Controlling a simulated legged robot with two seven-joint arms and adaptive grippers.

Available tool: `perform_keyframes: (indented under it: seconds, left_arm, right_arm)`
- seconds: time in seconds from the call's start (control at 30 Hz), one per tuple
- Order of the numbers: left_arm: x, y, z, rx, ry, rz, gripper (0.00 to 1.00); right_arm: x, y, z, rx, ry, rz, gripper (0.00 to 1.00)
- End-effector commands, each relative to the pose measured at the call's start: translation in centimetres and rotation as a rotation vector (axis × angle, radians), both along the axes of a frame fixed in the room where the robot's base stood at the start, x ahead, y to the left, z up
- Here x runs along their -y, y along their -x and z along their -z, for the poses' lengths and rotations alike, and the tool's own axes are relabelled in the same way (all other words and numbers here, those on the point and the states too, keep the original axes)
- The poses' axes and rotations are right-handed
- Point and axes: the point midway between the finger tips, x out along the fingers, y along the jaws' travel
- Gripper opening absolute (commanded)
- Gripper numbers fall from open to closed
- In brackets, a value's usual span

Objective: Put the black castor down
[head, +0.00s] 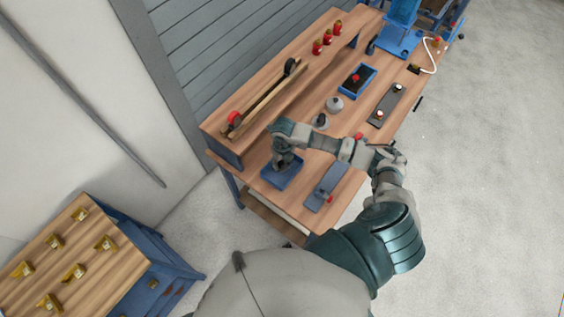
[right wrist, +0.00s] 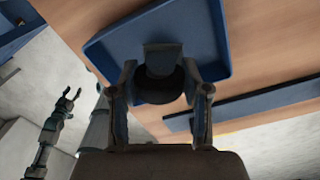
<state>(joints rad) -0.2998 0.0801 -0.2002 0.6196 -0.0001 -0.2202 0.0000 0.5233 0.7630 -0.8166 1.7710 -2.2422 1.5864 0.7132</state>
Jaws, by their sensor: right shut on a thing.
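The black castor (right wrist: 160,82) is between the two fingers of my right gripper (right wrist: 160,98), with a dark wheel and a dark grey block-like part above it. In the right wrist view it appears over a shallow blue tray (right wrist: 216,60); I cannot tell whether it touches the tray floor. In the head view my right gripper (head: 282,164) points down over that blue tray (head: 288,181) near the table's left end, and the castor is mostly hidden there. My left gripper (right wrist: 70,98) shows only in the right wrist view, far to the left, with its fingers apart and empty.
Right of the tray a blue-grey plate (head: 322,192) lies on the wooden table (head: 265,140). Grey round parts (head: 335,104), a second blue tray (head: 370,70) and a dark plate (head: 394,93) are farther back. A raised wooden rail (head: 268,98) runs along the wall side.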

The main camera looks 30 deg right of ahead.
Motion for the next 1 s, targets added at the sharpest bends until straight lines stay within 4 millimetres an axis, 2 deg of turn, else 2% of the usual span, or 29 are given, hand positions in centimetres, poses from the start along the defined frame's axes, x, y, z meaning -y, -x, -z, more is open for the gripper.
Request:
perform_keyframes:
  seconds: [0.07, 0.1, 0.17, 0.2, 0.57, 0.67, 1.0]
  left_arm:
    - [0.0, 0.0, 0.1, 0.0, 0.0, 0.0, 0.55]
    - [0.0, 0.0, 0.1, 0.0, 0.0, 0.0, 0.55]
    - [0.0, 0.0, 0.1, 0.0, 0.0, 0.0, 0.55]
    - [0.0, 0.0, 0.1, 0.0, 0.0, 0.0, 0.55]
    - [0.0, 0.0, 0.0, 0.0, 0.0, 0.0, 0.55]
    - [0.0, 0.0, 0.2, 0.0, 0.0, 0.0, 0.55]
    - [0.0, 0.1, 1.1, -0.001, 0.0, 0.0, 0.55]
  right_arm:
    - [0.0, 0.0, 0.1, 0.001, 0.0, 0.0, 0.0]
    - [0.0, 0.0, 0.1, 0.0, 0.0, 0.0, 0.54]
    - [0.0, 0.0, 0.1, 0.0, 0.0, 0.0, 0.69]
    - [0.0, 0.0, 0.1, 0.001, 0.0, 0.0, 0.71]
    - [0.0, -0.1, -0.4, 0.003, 0.0, 0.0, 0.71]
    - [0.1, -0.1, -1.7, 0.005, 0.0, 0.001, 0.71]
    - [0.2, -0.1, -9.1, 0.005, 0.0, -0.001, 0.71]
